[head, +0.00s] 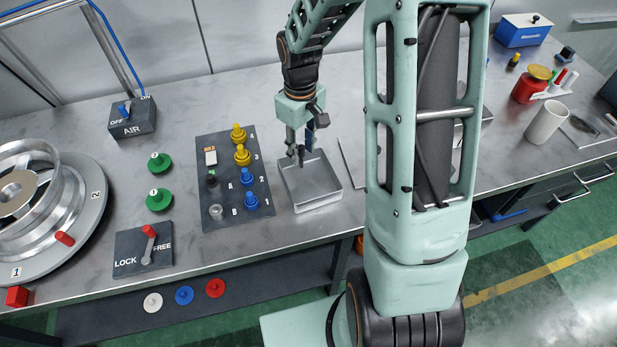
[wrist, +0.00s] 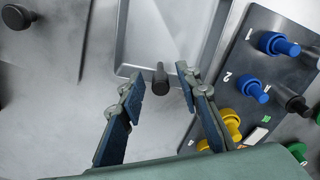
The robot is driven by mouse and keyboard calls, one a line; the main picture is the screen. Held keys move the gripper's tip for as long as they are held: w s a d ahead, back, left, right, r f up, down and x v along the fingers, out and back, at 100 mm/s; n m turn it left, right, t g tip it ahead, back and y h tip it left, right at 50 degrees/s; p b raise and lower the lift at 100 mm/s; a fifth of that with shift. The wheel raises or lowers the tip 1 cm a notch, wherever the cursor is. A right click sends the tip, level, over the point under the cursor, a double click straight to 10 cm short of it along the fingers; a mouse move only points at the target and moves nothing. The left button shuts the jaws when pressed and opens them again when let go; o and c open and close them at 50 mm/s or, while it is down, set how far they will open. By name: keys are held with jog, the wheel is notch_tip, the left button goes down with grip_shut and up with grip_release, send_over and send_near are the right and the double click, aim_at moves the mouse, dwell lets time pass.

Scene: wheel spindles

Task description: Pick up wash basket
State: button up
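The wash basket is probably the grey square metal tray (head: 312,190) on the bench, right of the dark peg board. In the wrist view the metal tray (wrist: 185,15) fills the top middle, and a black upright handle (wrist: 160,78) stands at its near edge. My gripper (head: 303,152) is over the tray's far side, pointing down. In the wrist view my gripper (wrist: 162,88) is open, with one blue-padded finger on each side of the handle. I see gaps between the fingers and the handle; whether the handle is at fingertip depth I cannot tell.
The dark board (head: 230,180) with blue, yellow and other pegs stands close left of the tray. Another black knob (wrist: 17,17) shows at the wrist view's upper left. My arm hides part of the bench right of the tray. A white cup (head: 546,122) stands far right.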

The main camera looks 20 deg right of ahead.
grip_shut()
jog(key=shift+r, duration=0.15)
